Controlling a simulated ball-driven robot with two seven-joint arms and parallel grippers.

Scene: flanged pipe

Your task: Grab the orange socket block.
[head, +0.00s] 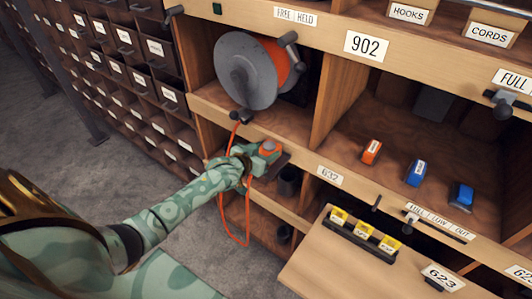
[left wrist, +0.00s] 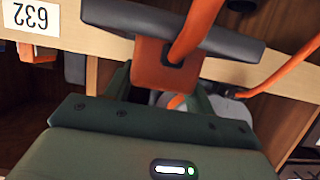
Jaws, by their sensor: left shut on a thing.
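The orange socket block (head: 268,146) has a dark grey bar across it and sits at the front edge of the shelf below the cable reel. My left gripper (head: 257,163) is shut on it in the head view. In the left wrist view the orange block (left wrist: 152,62) stands between the green fingers of my left gripper (left wrist: 160,95), with an orange cable running into it. The gripper partly hides the block in the head view. My right gripper is not in view.
A grey-and-orange cable reel (head: 245,72) stands in the cubby above; its orange cable (head: 222,205) hangs in a loop below the shelf. A small orange box (head: 371,151) and two blue ones lie in the right cubby. A wooden board (head: 345,265) juts out at front right.

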